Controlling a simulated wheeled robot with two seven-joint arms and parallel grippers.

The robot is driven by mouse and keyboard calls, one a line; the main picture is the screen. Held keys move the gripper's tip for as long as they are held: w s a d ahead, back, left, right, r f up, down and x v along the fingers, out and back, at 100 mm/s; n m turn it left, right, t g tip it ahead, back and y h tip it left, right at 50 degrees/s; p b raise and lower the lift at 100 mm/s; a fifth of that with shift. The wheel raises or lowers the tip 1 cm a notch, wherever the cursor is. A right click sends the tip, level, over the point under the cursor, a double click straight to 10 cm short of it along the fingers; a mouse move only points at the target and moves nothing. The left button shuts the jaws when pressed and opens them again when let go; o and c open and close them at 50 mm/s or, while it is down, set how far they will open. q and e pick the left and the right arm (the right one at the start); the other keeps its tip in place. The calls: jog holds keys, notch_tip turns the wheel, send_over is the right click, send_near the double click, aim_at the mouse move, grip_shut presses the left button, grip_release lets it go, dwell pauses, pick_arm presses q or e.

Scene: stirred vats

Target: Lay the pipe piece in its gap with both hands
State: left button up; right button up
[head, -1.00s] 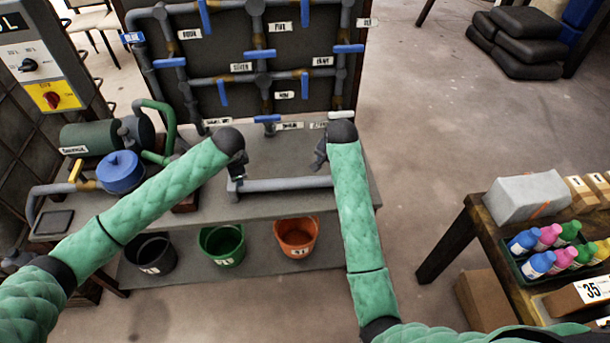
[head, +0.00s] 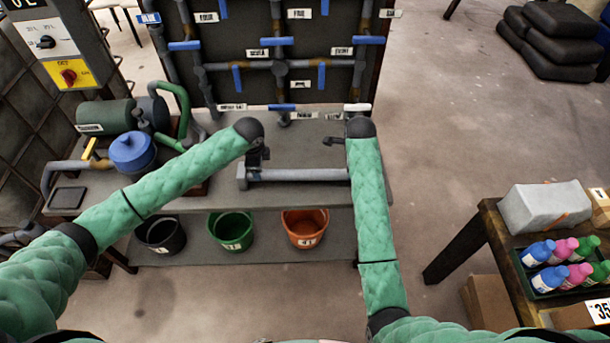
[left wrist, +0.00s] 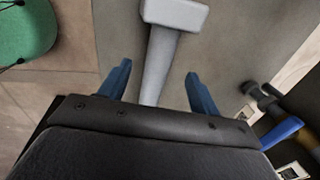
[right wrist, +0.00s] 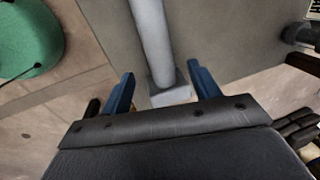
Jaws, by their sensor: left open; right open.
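The grey pipe piece (head: 305,175) lies level along the front of the grey bench in the head view. My left gripper (head: 258,160) is over its left part, and my right gripper (head: 334,141) is by its right part. In the left wrist view the pipe (left wrist: 160,60) runs between the open fingers (left wrist: 160,85), with a square grey end block beyond. In the right wrist view the pipe (right wrist: 153,40) ends in a square block between the open fingers (right wrist: 160,85). Neither gripper is closed on it. I cannot make out its gap clearly.
A dark panel (head: 250,90) with grey pipes and blue valve handles stands behind the bench (head: 190,207). A blue-lidded pot (head: 133,152) and green tank (head: 105,115) are at left. Several buckets sit on the lower shelf. A table with bottles (head: 560,262) stands at right.

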pick_arm(q)
jog(key=shift+a+f, duration=0.1)
pick_arm(e)
jog(key=shift+f, duration=0.1)
pick_arm(q)
jog(key=shift+w+f, duration=0.25)
jog(key=shift+f, duration=1)
jog(key=shift+w+f, duration=0.25)
jog(key=shift+f, duration=0.95)
jog(key=shift+w+f, duration=0.25)
jog(key=shift+f, duration=1)
pick_arm(e)
jog(key=shift+w+f, duration=0.25)
jog(key=shift+f, duration=1)
jog(key=shift+w+f, duration=0.3)
jog(key=shift+f, duration=0.95)
jog(key=shift+w+f, duration=0.25)
jog(key=shift+f, duration=1)
pick_arm(q)
grip_shut()
pick_arm(e)
grip_shut()
